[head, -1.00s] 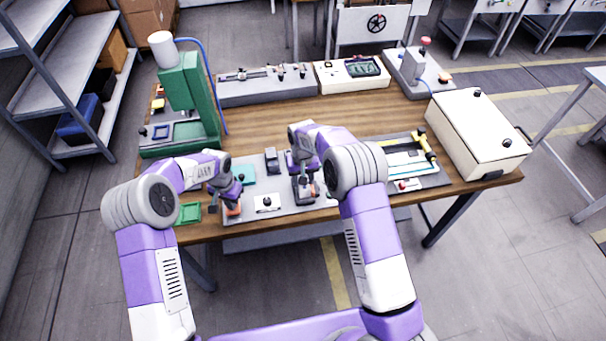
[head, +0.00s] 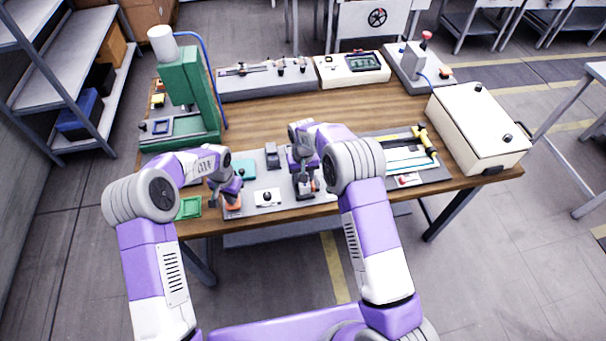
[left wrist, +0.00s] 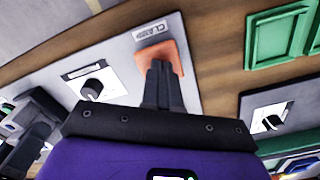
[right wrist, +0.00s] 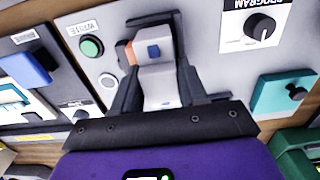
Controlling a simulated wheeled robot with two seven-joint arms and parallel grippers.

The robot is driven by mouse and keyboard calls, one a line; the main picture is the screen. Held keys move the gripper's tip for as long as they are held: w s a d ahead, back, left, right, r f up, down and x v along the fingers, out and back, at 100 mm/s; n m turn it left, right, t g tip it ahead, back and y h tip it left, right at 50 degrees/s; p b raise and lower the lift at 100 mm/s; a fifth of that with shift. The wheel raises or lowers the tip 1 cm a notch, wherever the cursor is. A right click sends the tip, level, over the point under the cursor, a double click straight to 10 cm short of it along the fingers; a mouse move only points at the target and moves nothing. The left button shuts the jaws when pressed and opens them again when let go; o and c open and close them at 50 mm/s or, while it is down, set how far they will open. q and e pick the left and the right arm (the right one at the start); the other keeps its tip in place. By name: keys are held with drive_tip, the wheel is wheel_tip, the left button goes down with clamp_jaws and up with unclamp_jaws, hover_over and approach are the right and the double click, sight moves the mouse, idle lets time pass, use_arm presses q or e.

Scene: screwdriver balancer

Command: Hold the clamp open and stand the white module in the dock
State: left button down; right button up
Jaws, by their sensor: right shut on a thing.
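In the left wrist view my left gripper (left wrist: 163,64) has its fingers together on the orange clamp pad (left wrist: 175,48), beside a label reading CLAMP. The left gripper (head: 233,199) also shows at the panel's front left in the head view. In the right wrist view my right gripper (right wrist: 158,85) is shut on the white module (right wrist: 157,78), which has a blue square on top. The module is at the dark dock (right wrist: 150,20), with an orange clamp piece (right wrist: 126,53) close beside it. The fingers hide the module's lower end, so I cannot tell whether it is seated.
A green tray (head: 188,208) lies left of the panel. A green press (head: 185,95) stands back left. The table's middle (head: 270,120) is clear.

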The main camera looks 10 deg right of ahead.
drive_tip(key=shift+f, duration=0.65)
drive_tip(key=o, duration=1.2)
wheel_tip(320, 180, up, 12)
drive_tip(key=shift+r, duration=0.15)
wheel_tip(320, 180, up, 6)
drive_tip(key=shift+f, duration=0.1)
idle(0.5)
